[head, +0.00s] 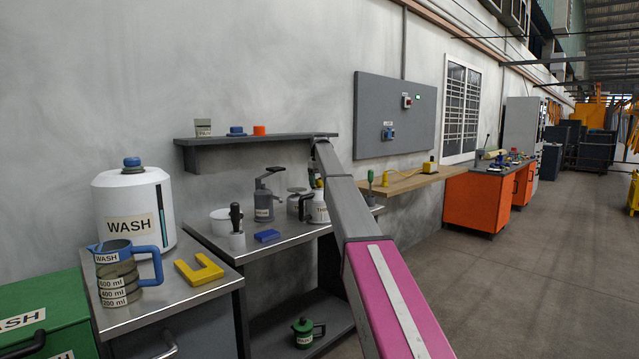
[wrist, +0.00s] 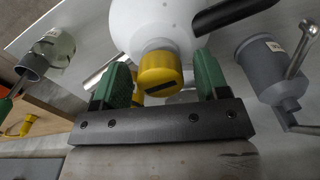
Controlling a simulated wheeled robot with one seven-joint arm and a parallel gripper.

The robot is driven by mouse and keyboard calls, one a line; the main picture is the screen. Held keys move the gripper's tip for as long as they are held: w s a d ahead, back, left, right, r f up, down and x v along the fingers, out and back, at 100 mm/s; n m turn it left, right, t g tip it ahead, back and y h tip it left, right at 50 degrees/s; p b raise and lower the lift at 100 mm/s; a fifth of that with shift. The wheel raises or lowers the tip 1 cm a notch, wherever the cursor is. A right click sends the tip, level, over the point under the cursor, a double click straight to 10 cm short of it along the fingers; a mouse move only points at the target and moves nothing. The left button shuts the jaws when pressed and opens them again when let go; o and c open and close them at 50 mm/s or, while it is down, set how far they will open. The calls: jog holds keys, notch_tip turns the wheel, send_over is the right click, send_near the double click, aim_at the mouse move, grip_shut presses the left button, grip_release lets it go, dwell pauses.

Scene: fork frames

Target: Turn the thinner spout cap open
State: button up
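The thinner container (head: 320,211) is a pale can with a partly covered label, on the middle bench in the head view. In the wrist view its rounded white body (wrist: 150,22) fills the top, with a black handle at the right. The yellow spout cap (wrist: 160,73) has a dark slot and lies between the two green fingers of my gripper (wrist: 162,68). The fingers are apart, with a visible gap on each side of the cap. In the head view my arm hides most of the gripper.
A grey pump-like device (head: 264,204) stands left of the thinner can and shows at the right in the wrist view (wrist: 266,72). A small grey can (head: 297,204) is close beside it. A shelf (head: 255,140) hangs above, near my arm.

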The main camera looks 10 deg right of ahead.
aim_at(320, 180)
jog(key=shift+r, duration=0.15)
notch_tip(320, 180, up, 11)
jog(key=shift+f, duration=0.2)
dwell(0.3)
